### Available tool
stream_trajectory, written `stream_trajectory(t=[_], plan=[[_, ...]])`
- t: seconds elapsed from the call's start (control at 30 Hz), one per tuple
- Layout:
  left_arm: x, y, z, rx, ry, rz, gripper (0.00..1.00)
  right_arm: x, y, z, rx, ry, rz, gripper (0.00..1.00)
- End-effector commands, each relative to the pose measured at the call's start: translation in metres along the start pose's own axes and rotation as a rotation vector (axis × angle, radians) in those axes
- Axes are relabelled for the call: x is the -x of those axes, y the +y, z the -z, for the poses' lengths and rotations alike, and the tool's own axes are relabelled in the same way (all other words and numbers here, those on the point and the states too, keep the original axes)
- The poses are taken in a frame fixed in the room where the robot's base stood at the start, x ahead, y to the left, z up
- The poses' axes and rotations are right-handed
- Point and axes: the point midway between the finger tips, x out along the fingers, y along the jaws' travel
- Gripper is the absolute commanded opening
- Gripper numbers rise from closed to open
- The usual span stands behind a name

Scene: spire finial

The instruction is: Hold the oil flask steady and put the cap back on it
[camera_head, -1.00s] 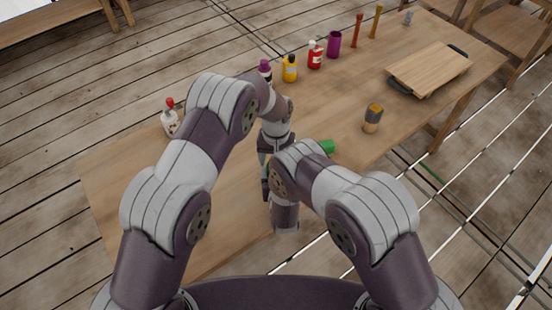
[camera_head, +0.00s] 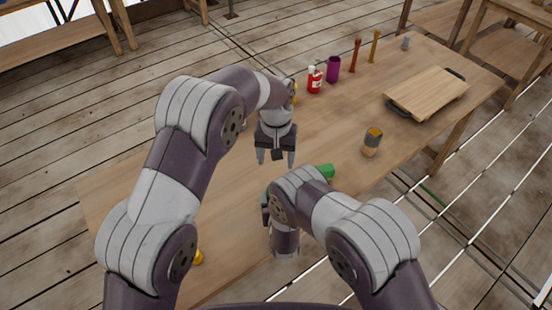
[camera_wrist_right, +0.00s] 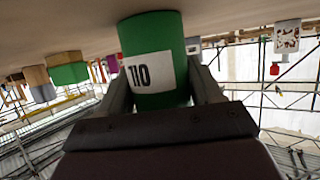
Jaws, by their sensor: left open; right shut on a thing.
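The oil flask (camera_wrist_right: 155,45) is a green cylinder with a white label, seen upside down in the right wrist view. My right gripper (camera_wrist_right: 160,88) is shut around its sides. The flask stands at the tabletop. In the head view my right wrist mostly covers it, and its mouth cannot be made out. My left gripper (camera_head: 277,158) points down over the table, open and empty, a little beyond my right wrist. A small yellow thing (camera_head: 197,258) shows near the table's front left, partly behind my left arm; I cannot tell whether it is the cap.
A green-topped container (camera_head: 326,170) stands just right of my right wrist. A tan jar with a grey top (camera_head: 372,142) is farther right. A red bottle (camera_head: 315,80) and purple cup (camera_head: 333,69) line the back edge.

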Motion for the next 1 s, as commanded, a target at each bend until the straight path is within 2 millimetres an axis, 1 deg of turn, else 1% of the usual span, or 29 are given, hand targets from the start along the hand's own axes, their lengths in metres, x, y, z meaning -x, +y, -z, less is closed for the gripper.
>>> stream_trajectory(t=[0.03, 0.07, 0.1, 0.13, 0.4, 0.47, 0.53, 0.57, 0.67, 0.8, 0.9, 1.0], plan=[[0.000, 0.000, 0.000, 0.000, 0.000, 0.000, 0.69, 0.000, 0.000, 0.000, 0.000, 0.000, 0.000, 0.00], [0.000, 0.000, 0.000, 0.000, 0.000, 0.000, 0.69, 0.000, 0.000, 0.000, 0.000, 0.000, 0.000, 0.74], [0.000, 0.000, 0.000, 0.000, 0.000, 0.000, 0.69, 0.000, 0.000, 0.000, 0.000, 0.000, 0.000, 0.88], [0.000, 0.000, 0.000, 0.000, 0.000, 0.000, 0.69, 0.000, 0.000, 0.000, 0.000, 0.000, 0.000, 0.94], [-0.001, 0.000, 0.000, 0.000, 0.000, 0.000, 0.69, 0.000, 0.000, 0.000, 0.000, 0.000, 0.000, 0.94], [-0.001, 0.000, 0.000, 0.000, 0.000, 0.000, 0.69, 0.003, 0.000, 0.000, 0.000, -0.001, 0.000, 0.94], [-0.002, 0.000, 0.000, 0.000, 0.000, 0.000, 0.69, 0.010, -0.001, -0.001, 0.001, -0.001, 0.001, 0.94], [-0.003, 0.000, 0.000, 0.000, 0.000, 0.000, 0.69, 0.014, -0.001, 0.000, 0.001, 0.000, 0.001, 0.94], [-0.005, 0.000, 0.000, 0.000, 0.000, 0.000, 0.69, 0.035, -0.001, -0.001, 0.001, -0.001, 0.002, 0.94], [-0.009, 0.000, 0.000, 0.000, 0.000, 0.000, 0.69, 0.069, -0.001, -0.001, 0.002, -0.001, 0.004, 0.94], [-0.011, 0.000, 0.000, 0.000, 0.000, 0.000, 0.69, 0.091, -0.001, -0.001, 0.002, -0.001, 0.004, 0.94], [-0.013, 0.000, 0.000, 0.000, 0.000, 0.000, 0.69, 0.108, -0.001, -0.001, 0.001, 0.000, 0.003, 0.94]])
